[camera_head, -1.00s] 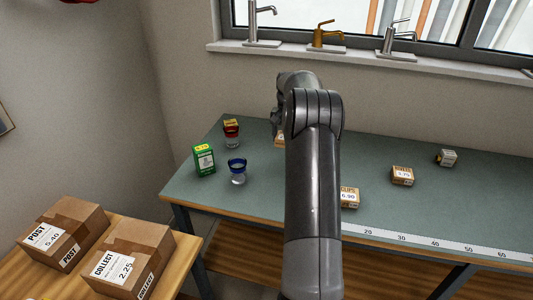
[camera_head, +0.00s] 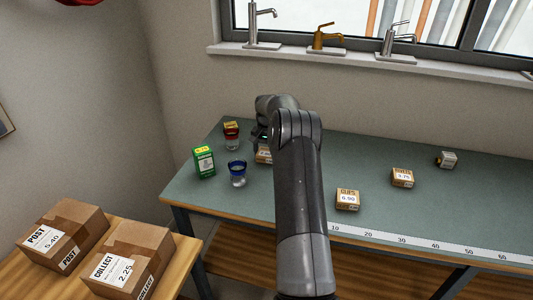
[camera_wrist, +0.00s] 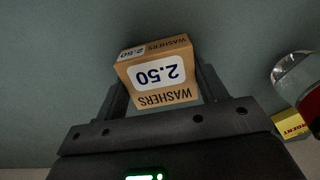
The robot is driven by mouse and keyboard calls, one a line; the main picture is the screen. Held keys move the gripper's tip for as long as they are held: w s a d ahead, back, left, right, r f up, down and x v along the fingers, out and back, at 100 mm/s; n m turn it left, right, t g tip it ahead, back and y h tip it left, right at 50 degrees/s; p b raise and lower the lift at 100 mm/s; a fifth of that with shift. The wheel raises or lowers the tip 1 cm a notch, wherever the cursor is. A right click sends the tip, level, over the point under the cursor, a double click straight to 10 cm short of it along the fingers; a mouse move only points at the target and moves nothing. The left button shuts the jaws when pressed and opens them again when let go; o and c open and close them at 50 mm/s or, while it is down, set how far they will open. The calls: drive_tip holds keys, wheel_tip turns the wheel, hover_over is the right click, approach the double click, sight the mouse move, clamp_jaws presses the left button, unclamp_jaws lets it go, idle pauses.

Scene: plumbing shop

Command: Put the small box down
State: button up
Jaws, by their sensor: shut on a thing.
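My gripper (camera_wrist: 160,95) is shut on a small tan box (camera_wrist: 155,72) in the wrist view. The box's labels read "WASHERS" and "2.50". In the head view the same box (camera_head: 264,156) shows partly, below my gripper near the left part of the green bench (camera_head: 300,235), with my arm hiding much of the area. Whether the box touches the bench top I cannot tell.
A green box (camera_head: 204,162), a blue-rimmed jar (camera_head: 237,174), a red-topped jar (camera_head: 231,137) and a yellow box (camera_head: 230,125) stand to the left. A ruler strip (camera_head: 430,248) lines the front edge.

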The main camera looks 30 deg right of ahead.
drive_tip(key=shift+f, duration=0.15)
drive_tip(key=o, duration=1)
wheel_tip(320, 180, up, 12)
drive_tip(key=s+a+r+n+t, duration=0.1)
drive_tip(key=s+a+r+n, duration=0.1)
drive_tip(key=s+a+r, duration=0.45)
drive_tip(key=s+a+r+n+t, duration=0.1)
drive_tip(key=s+a+r, duration=0.3)
drive_tip(key=a+r, duration=0.5)
drive_tip(key=s+a+r+n+t, duration=0.1)
drive_tip(key=s+a+n, duration=0.1)
drive_tip(key=s+a, duration=0.6)
drive_tip(key=s+a+r+n+t, duration=0.15)
drive_tip(key=s+a, duration=0.25)
drive_tip(key=s, duration=0.8)
drive_tip(key=s+a+f, duration=0.1)
drive_tip(key=s+f, duration=0.1)
drive_tip(key=s, duration=0.2)
drive_tip(key=s+a+f+n, duration=0.1)
drive_tip(key=s+f, duration=0.2)
drive_tip(key=s, duration=0.1)
drive_tip(key=s+a+f+n+t, duration=0.1)
drive_tip(key=s+f, duration=0.1)
drive_tip(key=s, duration=0.2)
drive_tip(key=shift+s+a+f+n, duration=0.15)
drive_tip(key=shift+s+a+n, duration=0.1)
drive_tip(key=shift+s+a, duration=0.1)
